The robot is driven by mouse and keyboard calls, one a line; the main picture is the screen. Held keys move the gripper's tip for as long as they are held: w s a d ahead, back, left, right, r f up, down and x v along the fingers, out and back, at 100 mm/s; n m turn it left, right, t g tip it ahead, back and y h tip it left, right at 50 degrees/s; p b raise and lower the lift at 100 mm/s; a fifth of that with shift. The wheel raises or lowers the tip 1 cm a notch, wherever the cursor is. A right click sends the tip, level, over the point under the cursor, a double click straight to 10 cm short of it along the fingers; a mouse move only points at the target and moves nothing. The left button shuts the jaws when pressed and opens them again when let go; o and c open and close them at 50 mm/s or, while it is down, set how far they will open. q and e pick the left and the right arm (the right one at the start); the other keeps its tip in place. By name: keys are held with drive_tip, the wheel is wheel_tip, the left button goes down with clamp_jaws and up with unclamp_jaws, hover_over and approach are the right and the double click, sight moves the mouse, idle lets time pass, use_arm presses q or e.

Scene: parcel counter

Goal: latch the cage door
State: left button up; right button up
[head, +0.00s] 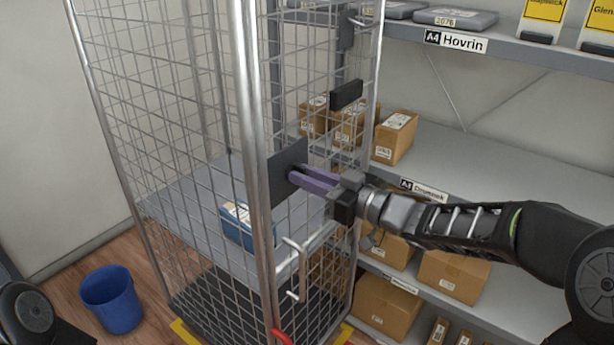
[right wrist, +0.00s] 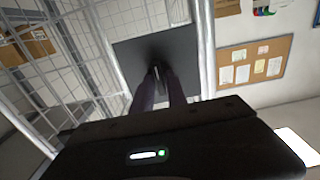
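The mesh roll cage (head: 185,130) stands at the left of the head view. Its door (head: 318,235) looks like the mesh side facing right, beside a thick metal post. A dark flat plate (head: 284,176) sits near this post and also fills the middle of the right wrist view (right wrist: 135,60). A bent metal rod (head: 300,268), perhaps the latch, hangs below the plate; whether it is engaged I cannot tell. My right gripper (head: 292,177) has its purple fingers close together, seemingly shut, with tips at or against the plate. My left gripper is out of view.
A blue box (head: 240,226) lies on the cage's grey shelf. Racking with cartons (head: 395,138) stands behind my right arm. A blue bin (head: 112,300) stands on the floor left of the cage. A small black block (head: 346,95) is above the gripper.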

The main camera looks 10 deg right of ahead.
clamp_jaws()
idle(0.5)
drive_tip(key=shift+s+a+f+n+b, duration=0.1)
drive_tip(key=shift+f+n+b, duration=0.05)
drive_tip(key=shift+n+b, duration=3.85)
drive_tip(key=shift+s+a+f+n+b, duration=0.15)
drive_tip(key=shift+n+b, duration=2.8)
drive_tip(key=shift+n, duration=1.95)
drive_tip(key=shift+w, duration=0.1)
drive_tip(key=shift+o, duration=1.9)
unclamp_jaws()
